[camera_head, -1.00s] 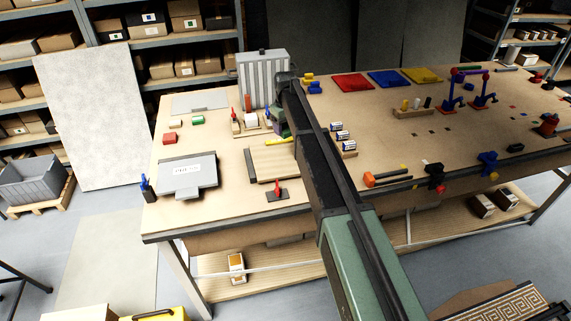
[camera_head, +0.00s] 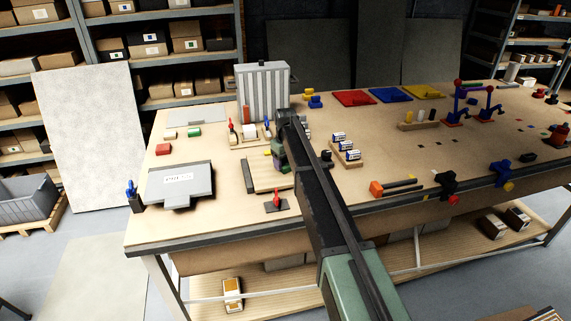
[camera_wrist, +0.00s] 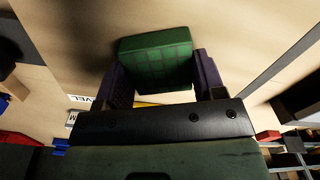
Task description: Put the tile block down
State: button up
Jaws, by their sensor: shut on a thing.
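The tile block is green with a grid of squares on its face, and it sits between the two purple fingers of my gripper in the wrist view (camera_wrist: 155,58). My gripper (camera_head: 278,153) is shut on it. In the head view the gripper is at the pale wooden board (camera_head: 262,180) on the workbench, over its back right part. My arm hides part of that area, and the block is too small there to tell whether it touches the board. In the wrist view a pale wooden surface lies beyond the block.
A red toggle clamp (camera_head: 277,202) stands at the board's front edge. A grey labelled case (camera_head: 181,184) lies to the left. Behind are a white block (camera_head: 249,131) on a wooden holder and a grey ribbed box (camera_head: 263,92). A rack of small white-and-blue items (camera_head: 346,152) is to the right.

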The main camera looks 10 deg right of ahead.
aim_at(285, 163)
jog(key=o, duration=1.1)
notch_tip(285, 163, up, 12)
jog(key=r+p, duration=0.1)
jog(key=p, duration=1.2)
jog(key=s+m, duration=0.5)
jog(key=s, duration=3.6)
jog(key=f+b, duration=0.6)
jog(key=f, duration=0.1)
jog(key=f+b, duration=0.3)
jog(key=b, duration=0.1)
jog(key=shift+w+d+f, duration=0.15)
jog(key=shift+w+f, duration=0.05)
jog(key=shift+w, duration=0.1)
